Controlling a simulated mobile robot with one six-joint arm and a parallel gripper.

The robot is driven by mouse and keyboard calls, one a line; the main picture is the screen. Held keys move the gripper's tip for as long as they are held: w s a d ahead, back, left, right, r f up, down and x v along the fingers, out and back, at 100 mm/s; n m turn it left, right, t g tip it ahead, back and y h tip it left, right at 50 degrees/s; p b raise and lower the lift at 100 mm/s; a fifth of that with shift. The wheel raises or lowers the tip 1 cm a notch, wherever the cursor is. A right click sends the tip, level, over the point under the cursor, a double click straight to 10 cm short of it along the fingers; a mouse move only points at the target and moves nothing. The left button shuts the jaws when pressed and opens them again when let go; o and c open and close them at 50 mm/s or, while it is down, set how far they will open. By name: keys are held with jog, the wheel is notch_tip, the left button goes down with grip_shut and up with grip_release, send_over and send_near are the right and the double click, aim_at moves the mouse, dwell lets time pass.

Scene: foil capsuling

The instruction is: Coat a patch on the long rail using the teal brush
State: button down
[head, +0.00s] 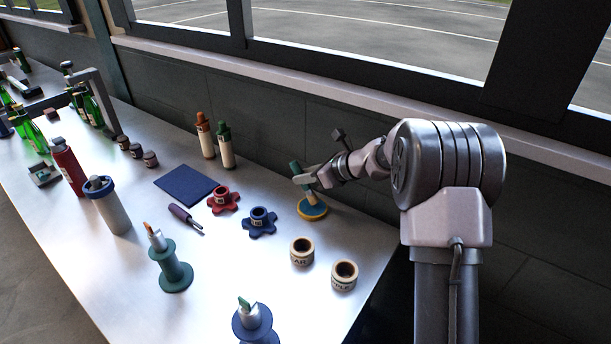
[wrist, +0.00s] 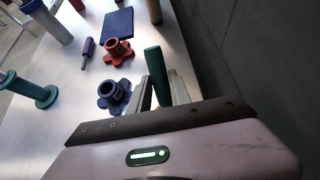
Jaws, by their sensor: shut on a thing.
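My gripper (head: 305,177) is at the right end of the table, shut on the green-teal handle of the brush (head: 296,168). In the wrist view the teal handle (wrist: 155,70) stands between the two fingers. The brush is tilted slightly, and its pale lower part comes down at a yellow round piece with a blue base (head: 312,209). I cannot tell whether the brush touches it. The brush tip is hidden. Grey bars form a frame (head: 104,98) at the far left; I cannot tell whether one is the long rail.
Near the gripper are a blue star-footed holder (head: 260,222), a red one (head: 223,199) and two wooden rings (head: 302,251). Two capped bottles (head: 225,146) stand behind. A teal spool stand (head: 175,275) and a grey flask (head: 110,208) stand in front. The wall is close behind.

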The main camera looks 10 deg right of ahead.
jog(key=shift+f+b, duration=0.35)
jog(key=shift+f, duration=0.25)
dwell(1.4)
jog(key=shift+r, duration=0.1)
notch_tip(320, 180, up, 7)
jog(key=p, duration=0.6)
dwell(0.3)
